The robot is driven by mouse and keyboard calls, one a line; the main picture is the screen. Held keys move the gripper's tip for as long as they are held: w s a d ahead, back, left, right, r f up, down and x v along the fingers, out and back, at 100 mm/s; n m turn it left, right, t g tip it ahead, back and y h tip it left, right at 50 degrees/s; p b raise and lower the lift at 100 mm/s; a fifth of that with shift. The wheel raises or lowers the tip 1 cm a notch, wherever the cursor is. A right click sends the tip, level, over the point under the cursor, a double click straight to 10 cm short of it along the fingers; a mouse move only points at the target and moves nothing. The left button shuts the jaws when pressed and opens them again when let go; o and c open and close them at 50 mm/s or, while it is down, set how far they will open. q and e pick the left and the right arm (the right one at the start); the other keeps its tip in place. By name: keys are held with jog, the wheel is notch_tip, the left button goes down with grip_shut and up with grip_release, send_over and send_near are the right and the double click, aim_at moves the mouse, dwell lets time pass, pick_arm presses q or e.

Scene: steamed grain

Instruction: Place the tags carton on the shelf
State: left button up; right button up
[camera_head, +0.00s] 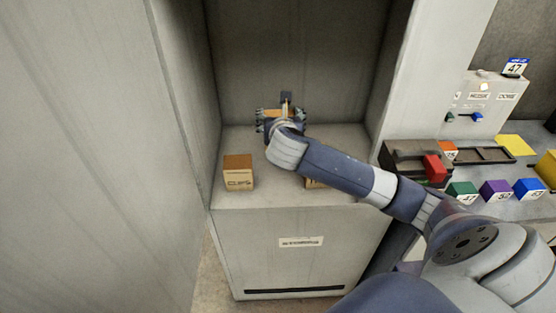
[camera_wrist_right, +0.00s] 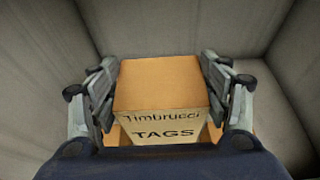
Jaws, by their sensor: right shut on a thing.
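My right gripper (camera_head: 283,112) reaches into the grey alcove, over the back part of its shelf (camera_head: 343,142). In the right wrist view, my right gripper (camera_wrist_right: 159,95) is shut on the tan tags carton (camera_wrist_right: 160,88), one finger on each side. Its printed face reads "Timbrucci TAGS". In the head view the gripper and wrist hide nearly all of this carton. I cannot tell whether its base touches the shelf. My left gripper is not in view.
A clips carton (camera_head: 238,172) stands at the shelf's front left. Another carton (camera_head: 315,183) is mostly hidden under my right forearm. Alcove walls close in at the left, back and right. At the right, a counter holds a dark tray (camera_head: 400,158) and several coloured blocks.

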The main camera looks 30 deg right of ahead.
jog(key=f+b, duration=0.2)
jog(key=f, duration=0.1)
jog(key=f+b, duration=0.2)
jog(key=shift+w+d+f, duration=0.2)
jog(key=shift+w+d, duration=0.05)
notch_tip(320, 180, down, 5)
jog(key=shift+f, duration=2.5)
jog(key=o, duration=1.3)
jog(key=shift+s+f, duration=0.1)
jog(key=shift+f, duration=0.05)
jog(key=v, duration=1.2)
